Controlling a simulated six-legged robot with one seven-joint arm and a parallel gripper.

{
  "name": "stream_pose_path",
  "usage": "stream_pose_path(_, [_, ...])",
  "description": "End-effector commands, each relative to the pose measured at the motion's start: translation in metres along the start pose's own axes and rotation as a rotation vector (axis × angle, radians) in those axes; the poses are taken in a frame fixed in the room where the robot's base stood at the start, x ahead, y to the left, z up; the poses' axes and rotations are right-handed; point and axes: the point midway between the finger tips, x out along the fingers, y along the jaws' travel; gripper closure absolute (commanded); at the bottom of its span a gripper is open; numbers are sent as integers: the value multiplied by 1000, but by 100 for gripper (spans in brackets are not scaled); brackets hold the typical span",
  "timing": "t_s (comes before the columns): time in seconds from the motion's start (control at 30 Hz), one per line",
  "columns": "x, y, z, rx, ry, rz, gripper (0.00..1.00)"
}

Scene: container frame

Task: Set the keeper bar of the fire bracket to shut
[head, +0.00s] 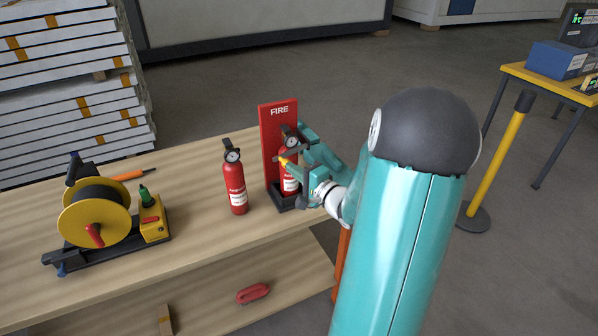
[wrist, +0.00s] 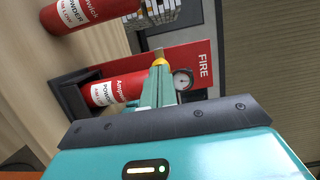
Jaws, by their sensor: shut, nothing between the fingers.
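The fire bracket is a red back board (head: 278,112) marked FIRE with a dark base, standing on the wooden bench; its board also shows in the wrist view (wrist: 203,62). A red extinguisher (head: 289,184) with a gauge stands upright in it, also in the wrist view (wrist: 124,88). My gripper (head: 286,162) is shut and empty, its fingertips in front of the extinguisher's upper part. A yellow tip shows at the finger ends in the wrist view (wrist: 159,62). I cannot make out the keeper bar or its position; my fingers and arm hide part of the bracket.
A second red extinguisher (head: 235,185) stands on the bench (head: 185,215) just left of the bracket. A yellow cable reel (head: 95,222) is farther left. A red handled object (head: 252,293) lies on the lower shelf. A yellow post (head: 500,150) stands at right.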

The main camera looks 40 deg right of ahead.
Motion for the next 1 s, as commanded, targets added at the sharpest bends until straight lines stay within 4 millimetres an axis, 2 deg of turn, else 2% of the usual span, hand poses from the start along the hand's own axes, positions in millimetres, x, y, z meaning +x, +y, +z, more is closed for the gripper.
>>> stream_pose_path(0.2, [20,0,11,-1,-5,0,100])
stream_pose_path(0.33, [26,0,12,-1,-3,0,100])
stream_pose_path(1.0, [26,-1,11,-1,-6,-2,100])
